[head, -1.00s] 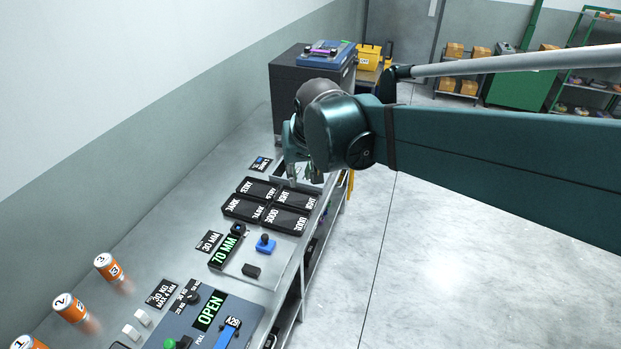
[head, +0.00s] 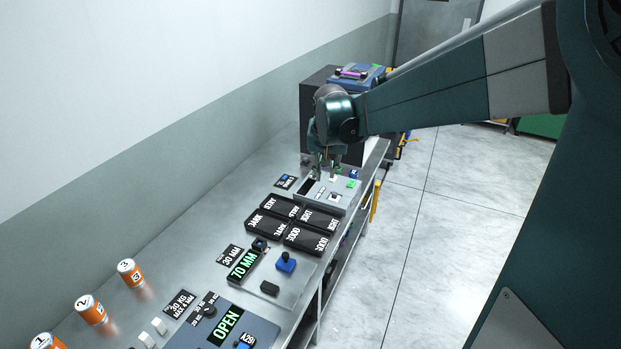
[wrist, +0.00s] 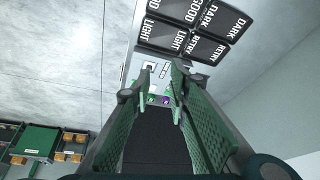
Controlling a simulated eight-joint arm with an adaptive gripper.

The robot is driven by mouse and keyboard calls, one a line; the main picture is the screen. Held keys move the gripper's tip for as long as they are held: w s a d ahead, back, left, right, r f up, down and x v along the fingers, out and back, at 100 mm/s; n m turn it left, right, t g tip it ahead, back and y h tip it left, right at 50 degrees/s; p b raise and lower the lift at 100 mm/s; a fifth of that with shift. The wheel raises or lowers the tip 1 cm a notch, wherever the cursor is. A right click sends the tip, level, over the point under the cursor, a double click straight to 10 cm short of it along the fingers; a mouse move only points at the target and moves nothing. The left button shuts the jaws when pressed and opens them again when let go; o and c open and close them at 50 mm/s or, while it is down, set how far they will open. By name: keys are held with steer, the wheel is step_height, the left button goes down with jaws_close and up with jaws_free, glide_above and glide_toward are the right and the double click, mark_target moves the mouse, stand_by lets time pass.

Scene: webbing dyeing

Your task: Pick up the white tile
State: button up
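My gripper (head: 325,174) hangs over the far end of the bench, above a pale grey panel (head: 316,203). Its two green fingers are apart in the wrist view (wrist: 155,82), with nothing visibly held between them. A small white piece (head: 334,179) shows on the panel beside the fingertips, and another white piece (head: 335,196) sits nearer the panel's front. Both are too small to tell for certain which is the white tile. The fingers partly hide the panel in the wrist view.
Black labelled trays (head: 268,226) lie just in front of the panel. A dark cabinet (head: 317,100) stands behind it. Orange numbered cans (head: 130,272) and small white blocks (head: 158,326) are at the near left. Open floor lies right of the bench.

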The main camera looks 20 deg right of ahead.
steer(key=w+d+f+m+g, duration=0.1)
steer(key=w+d+f+m, duration=0.1)
steer(key=w+d+f, duration=0.5)
steer(key=m, duration=0.2)
glide_toward(335, 193)
steer(key=shift+w+a+f+g+h, duration=0.15)
steer(key=shift+w+f+g+h, duration=0.15)
steer(key=shift+w+f+g, duration=0.2)
steer(key=shift+f, duration=0.1)
steer(key=shift+a+x, duration=0.2)
steer(key=shift+x, duration=0.9)
steer(key=shift+d+f, duration=0.1)
steer(key=shift+d, duration=0.1)
steer(key=shift+x, duration=2.55)
